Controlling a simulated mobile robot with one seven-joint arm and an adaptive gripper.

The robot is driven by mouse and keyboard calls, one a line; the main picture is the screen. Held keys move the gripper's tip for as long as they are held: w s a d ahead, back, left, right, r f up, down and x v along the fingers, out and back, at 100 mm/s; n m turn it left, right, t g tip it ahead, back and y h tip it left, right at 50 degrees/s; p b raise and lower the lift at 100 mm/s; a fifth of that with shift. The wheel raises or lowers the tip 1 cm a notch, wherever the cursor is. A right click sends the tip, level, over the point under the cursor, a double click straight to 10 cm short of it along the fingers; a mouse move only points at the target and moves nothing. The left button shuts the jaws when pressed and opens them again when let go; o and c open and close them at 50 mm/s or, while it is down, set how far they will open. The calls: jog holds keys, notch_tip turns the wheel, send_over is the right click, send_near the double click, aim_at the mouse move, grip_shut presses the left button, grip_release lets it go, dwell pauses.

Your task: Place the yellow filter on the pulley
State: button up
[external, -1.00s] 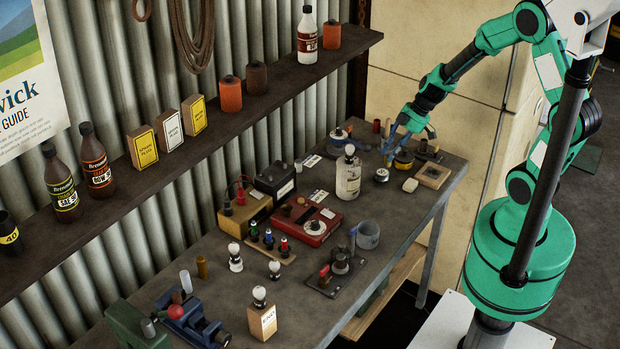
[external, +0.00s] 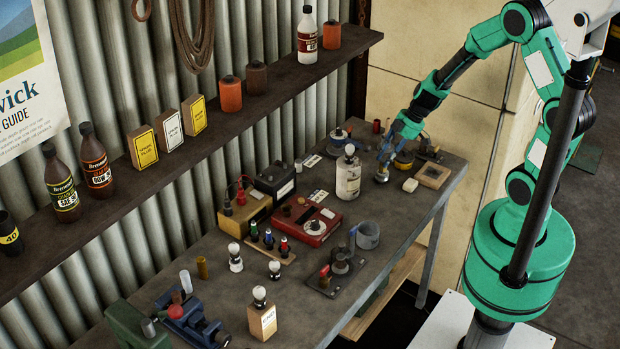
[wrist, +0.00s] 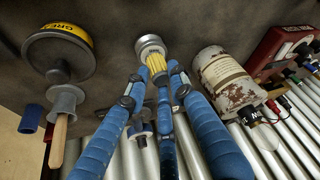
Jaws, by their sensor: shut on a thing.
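In the wrist view my blue gripper (wrist: 155,78) is closed around a small yellow ribbed piece, the yellow filter (wrist: 157,63). A round silver piece (wrist: 150,45) is at its far end; I cannot tell whether it is part of the filter or a separate thing beneath it. In the external view my gripper (external: 385,163) is low over the far end of the bench, just above this silver piece (external: 381,178), and the filter is hidden there. I cannot single out the pulley with certainty; the silver piece may be it.
A white bottle (external: 348,182) stands close to the left of my gripper.

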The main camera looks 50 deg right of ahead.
jog(key=shift+f, duration=0.25)
jog(key=o, duration=0.9)
jog(key=shift+r, duration=0.2)
jog(key=shift+d+r, duration=0.1)
jog(key=shift+r, duration=0.2)
jog(key=p+v, duration=0.1)
jog(key=v, duration=1)
jog(key=shift+s+r, duration=0.1)
jog(key=shift+s, duration=0.1)
